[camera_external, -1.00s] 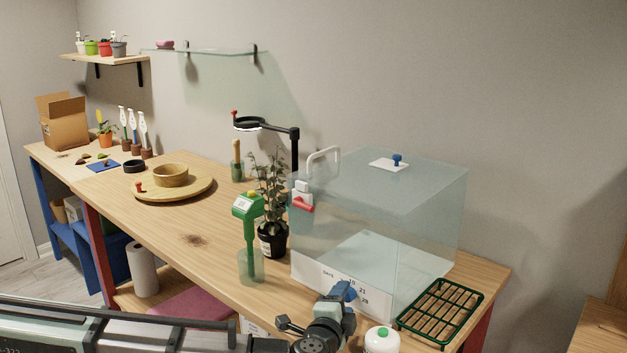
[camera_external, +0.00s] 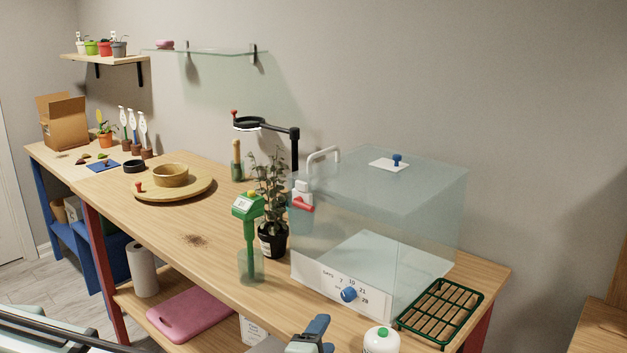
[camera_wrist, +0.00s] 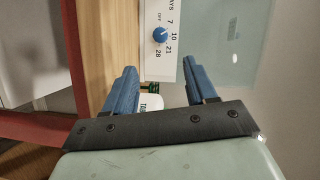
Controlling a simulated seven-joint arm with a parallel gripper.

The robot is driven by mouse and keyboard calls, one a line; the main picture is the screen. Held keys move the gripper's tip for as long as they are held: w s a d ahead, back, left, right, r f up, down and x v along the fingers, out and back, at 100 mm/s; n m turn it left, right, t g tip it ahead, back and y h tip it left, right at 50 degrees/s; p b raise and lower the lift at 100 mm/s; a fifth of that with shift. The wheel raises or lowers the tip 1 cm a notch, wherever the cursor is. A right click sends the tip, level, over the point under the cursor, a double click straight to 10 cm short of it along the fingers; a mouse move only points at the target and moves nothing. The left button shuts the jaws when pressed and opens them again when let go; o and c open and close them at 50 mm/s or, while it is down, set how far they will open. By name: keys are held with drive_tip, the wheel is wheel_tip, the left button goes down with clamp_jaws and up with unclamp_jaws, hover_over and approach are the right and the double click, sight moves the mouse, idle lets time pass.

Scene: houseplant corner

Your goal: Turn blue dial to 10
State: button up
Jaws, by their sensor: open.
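The blue dial (camera_external: 348,295) is on the white panel (camera_external: 325,280) at the front of the clear box, printed DAYS with 7, 10, 21 and 28. In the wrist view the dial (camera_wrist: 160,35) is fully visible, with a small light mark seeming to face the side of 7 and 10; the exact setting is too small to tell. My gripper (camera_wrist: 160,68) is open and empty, its blue fingers apart and short of the dial. In the outside view my gripper (camera_external: 314,332) is partly cut off at the bottom, in front of the dial and not touching it.
A white bottle with a green cap (camera_external: 382,341) and a green slatted rack (camera_external: 441,312) stand right of the dial. The tabletop (camera_external: 205,240) further left is mostly clear.

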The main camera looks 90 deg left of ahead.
sight(346, 297)
idle(0.3)
wheel_tip(346, 297, up, 5)
drive_tip(key=s+a+n, duration=0.1)
drive_tip(key=s+a, duration=0.1)
drive_tip(key=a, duration=0.1)
drive_tip(key=w+a+f+n+h, duration=0.1)
drive_tip(key=w+a+f, duration=0.1)
drive_tip(key=a, duration=0.1)
drive_tip(key=w+a+f+n+h, duration=0.1)
drive_tip(key=w+a+f+n, duration=0.1)
drive_tip(key=w+a, duration=0.1)
drive_tip(key=w+a+f+n+t, duration=0.1)
drive_tip(key=w+a+f, duration=0.1)
drive_tip(key=a, duration=0.1)
drive_tip(key=shift+w+a+h, duration=0.15)
drive_tip(key=shift+a+h, duration=0.2)
drive_tip(key=shift+h, duration=0.05)
idle(0.4)
drive_tip(key=shift+c, duration=0.3)
clamp_jaws()
